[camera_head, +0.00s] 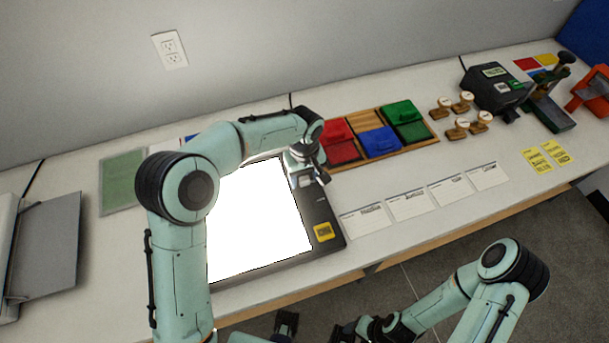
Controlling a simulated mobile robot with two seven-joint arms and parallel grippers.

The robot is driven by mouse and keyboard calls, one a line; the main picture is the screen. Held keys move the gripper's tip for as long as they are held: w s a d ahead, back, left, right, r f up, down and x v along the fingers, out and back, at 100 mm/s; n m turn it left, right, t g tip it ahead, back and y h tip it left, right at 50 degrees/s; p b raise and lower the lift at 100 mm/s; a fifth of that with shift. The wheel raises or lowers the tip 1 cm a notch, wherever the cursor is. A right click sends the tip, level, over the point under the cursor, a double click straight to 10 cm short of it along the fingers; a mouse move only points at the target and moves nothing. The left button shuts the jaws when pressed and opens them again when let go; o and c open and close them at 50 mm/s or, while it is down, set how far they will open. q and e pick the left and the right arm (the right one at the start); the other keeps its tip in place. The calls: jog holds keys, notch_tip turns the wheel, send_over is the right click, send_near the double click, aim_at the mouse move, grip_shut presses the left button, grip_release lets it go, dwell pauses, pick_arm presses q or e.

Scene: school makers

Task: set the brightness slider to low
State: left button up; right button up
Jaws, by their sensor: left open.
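The light pad (270,270) lies on the bench, a dark flat box with a glowing white panel (258,220) and a yellow label (323,231) at its right front. My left arm reaches over its back. My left gripper (308,178) is open, pointing down at the dark right-hand border of the pad, near the back corner. The brightness slider cannot be made out; the gripper covers that part of the border. I cannot tell whether the gripper touches it. My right gripper (345,331) is low at the bottom edge, in front of the bench, and partly cut off.
A wooden tray (428,142) with red, blue and green pads stands behind. Several stamps (461,123), white cards (408,204) and yellow cards (545,158) lie to the right. A green mat (120,180) and grey panel (45,250) are at left. Bare bench lies between.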

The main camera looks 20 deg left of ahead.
aim_at(313, 204)
pick_arm(q)
grip_shut()
jog(key=s+d+b, duration=0.2)
jog(key=s, duration=0.1)
jog(key=s+d+b, duration=0.1)
jog(key=s, duration=0.1)
jog(key=shift+s+d, duration=0.25)
jog(key=shift+d, duration=0.1)
jog(key=shift+f, duration=0.1)
pick_arm(e)
jog(key=f, duration=0.1)
jog(key=s+f, duration=0.1)
jog(key=f, duration=0.1)
jog(key=shift+f, duration=0.25)
pick_arm(q)
grip_release()
pick_arm(e)
jog(key=shift+s, duration=0.1)
